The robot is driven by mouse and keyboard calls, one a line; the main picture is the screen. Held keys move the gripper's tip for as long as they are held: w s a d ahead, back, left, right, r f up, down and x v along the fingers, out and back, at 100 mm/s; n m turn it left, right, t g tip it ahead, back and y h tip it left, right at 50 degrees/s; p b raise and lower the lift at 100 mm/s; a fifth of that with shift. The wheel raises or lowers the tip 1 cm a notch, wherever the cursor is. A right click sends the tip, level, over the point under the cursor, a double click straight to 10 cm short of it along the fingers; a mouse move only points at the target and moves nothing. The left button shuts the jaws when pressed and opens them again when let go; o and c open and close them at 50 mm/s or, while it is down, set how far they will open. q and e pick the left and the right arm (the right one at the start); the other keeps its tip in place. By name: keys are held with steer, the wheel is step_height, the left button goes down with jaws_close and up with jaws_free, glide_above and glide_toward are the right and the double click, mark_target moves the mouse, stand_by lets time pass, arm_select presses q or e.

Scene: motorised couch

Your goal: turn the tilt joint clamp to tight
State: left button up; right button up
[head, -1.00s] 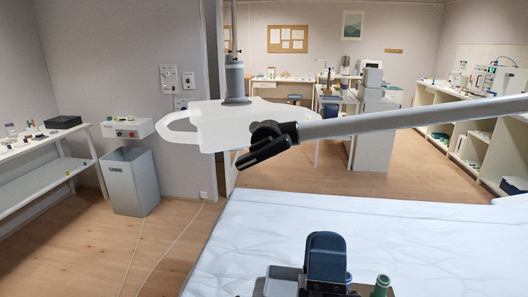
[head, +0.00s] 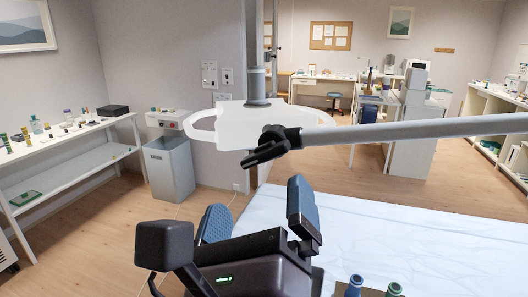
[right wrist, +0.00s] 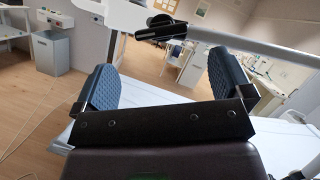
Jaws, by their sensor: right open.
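The tilt joint clamp (head: 268,149) is a black knob with a lever at the end of a grey bar (head: 400,131), beside the white handled plate (head: 238,124). The lever slants down to the left. The clamp also shows in the right wrist view (right wrist: 161,28), above and beyond the finger gap. My right gripper (head: 259,213) is open and empty, with blue textured pads. In the head view it is below and nearer than the clamp, apart from it. It also shows in the right wrist view (right wrist: 166,82). My left gripper is not in view.
A white couch surface (head: 390,235) lies at the lower right. Two bottle-like tops (head: 393,290) show at the bottom edge. A grey bin (head: 169,168) and a shelf table with small items (head: 70,150) stand at left. The wooden floor between is clear.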

mark_target(264, 161)
steer(key=x, duration=0.8)
steer(key=shift+w+d+p, duration=0.1)
steer(key=shift+w+p, duration=0.05)
steer(key=shift+p, duration=0.2)
steer(key=c, duration=0.9)
